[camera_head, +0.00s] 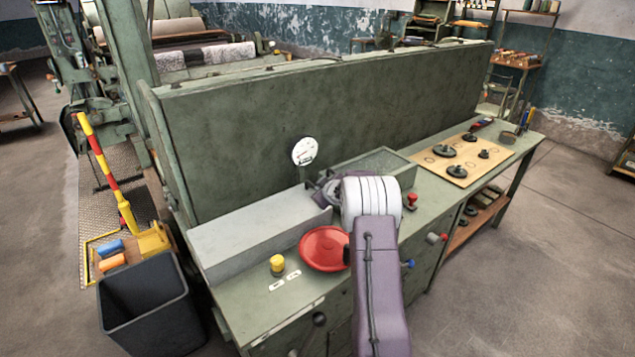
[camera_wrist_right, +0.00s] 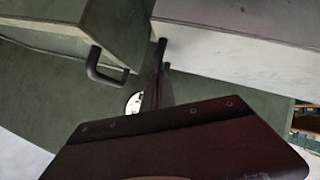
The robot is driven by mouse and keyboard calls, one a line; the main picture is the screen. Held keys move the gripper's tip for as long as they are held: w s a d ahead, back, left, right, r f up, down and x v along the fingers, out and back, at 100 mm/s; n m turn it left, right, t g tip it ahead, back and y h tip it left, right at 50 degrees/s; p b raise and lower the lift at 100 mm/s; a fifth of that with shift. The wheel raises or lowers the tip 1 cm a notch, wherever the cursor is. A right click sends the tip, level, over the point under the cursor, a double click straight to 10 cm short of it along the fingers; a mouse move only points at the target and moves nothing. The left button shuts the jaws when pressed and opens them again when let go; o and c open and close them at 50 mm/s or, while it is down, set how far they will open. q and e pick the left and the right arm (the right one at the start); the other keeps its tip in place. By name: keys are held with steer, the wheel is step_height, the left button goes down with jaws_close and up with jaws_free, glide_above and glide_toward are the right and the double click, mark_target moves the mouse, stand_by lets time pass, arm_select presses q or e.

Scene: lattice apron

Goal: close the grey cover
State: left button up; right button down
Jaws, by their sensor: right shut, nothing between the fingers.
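The grey cover (camera_head: 258,232) is a long light-grey box shape lying along the left part of the green bench top. It also shows in the wrist view as a pale block (camera_wrist_right: 240,42) at upper right. My right gripper (camera_head: 322,186) is at the cover's right end, partly hidden behind my white wrist joint. In the wrist view its dark fingers (camera_wrist_right: 157,72) are shut and empty, close to the pale block's end; I cannot tell if they touch it. My left gripper is not in view.
In the wrist view a black handle (camera_wrist_right: 105,68) is on a green box. A white gauge (camera_head: 304,151) is behind. A red dish (camera_head: 325,248) and yellow knob (camera_head: 277,264) are in front; a tall green panel (camera_head: 300,110) bounds the back.

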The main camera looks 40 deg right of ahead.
steer(key=shift+f, duration=0.35)
steer(key=shift+s+d+f, duration=0.15)
steer(key=shift+s, duration=0.05)
steer(key=shift+f, duration=0.1)
steer(key=shift+s+f, duration=0.1)
steer(key=s+a+r+p, duration=0.3)
steer(key=s+r, duration=0.3)
steer(key=r, duration=0.4)
steer(key=shift+a, duration=0.15)
steer(key=shift+r, duration=0.1)
